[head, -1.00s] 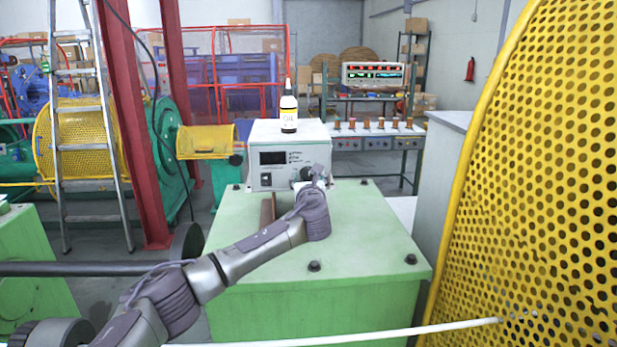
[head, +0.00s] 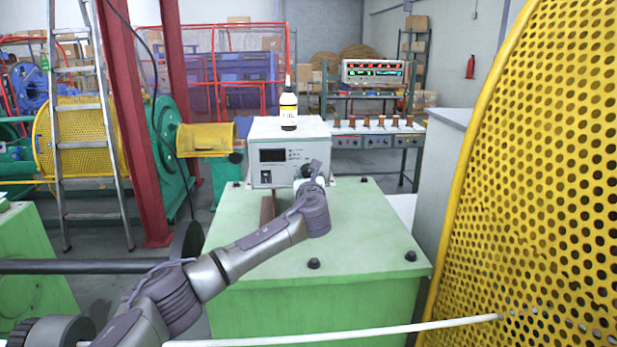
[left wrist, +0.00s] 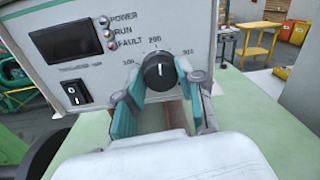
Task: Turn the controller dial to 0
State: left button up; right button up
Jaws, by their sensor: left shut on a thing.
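The controller (head: 266,165) is a light grey box on the green machine bed, with a dark display and a rocker switch on its front. Its black dial (left wrist: 158,72) shows in the left wrist view, between printed numbers, with 200 above it and more numbers at either side. The white mark on the dial points about straight up. My left gripper (left wrist: 160,95) has its teal-padded fingers around the dial and is shut on it. In the head view the gripper (head: 308,172) hides the dial. My right gripper is not in view.
A yellow perforated guard (head: 540,170) stands close at right. A white rod (head: 400,329) crosses in front.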

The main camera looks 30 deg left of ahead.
pick_arm(q)
jog(key=n, duration=0.1)
jog(key=n+b, duration=0.1)
jog(key=n, duration=0.1)
jog(key=n+b, duration=0.1)
jog(key=shift+f+n, duration=0.25)
jog(key=shift+n, duration=0.15)
jog(key=n+b, duration=0.3)
jog(key=n, duration=0.1)
jog(key=shift+f+n, duration=0.1)
jog(key=shift+n, duration=0.2)
jog(key=n+b, duration=0.2)
jog(key=n, duration=0.1)
jog(key=shift+n+b, duration=0.3)
jog(key=shift+n, duration=0.1)
jog(key=n+b, duration=0.2)
jog(key=n, duration=0.2)
jog(key=shift+f+n+y+b, duration=0.15)
jog(key=shift+n+y+b, duration=0.15)
jog(key=shift+b, duration=0.1)
jog(key=n+b, duration=0.2)
jog(key=n, duration=0.3)
jog(key=n+b, duration=0.2)
jog(key=n, duration=0.3)
jog(key=shift+n+g+y+b, duration=0.3)
jog(key=shift+b, duration=0.05)
jog(key=o, duration=1.2)
jog(key=shift+c, duration=0.2)
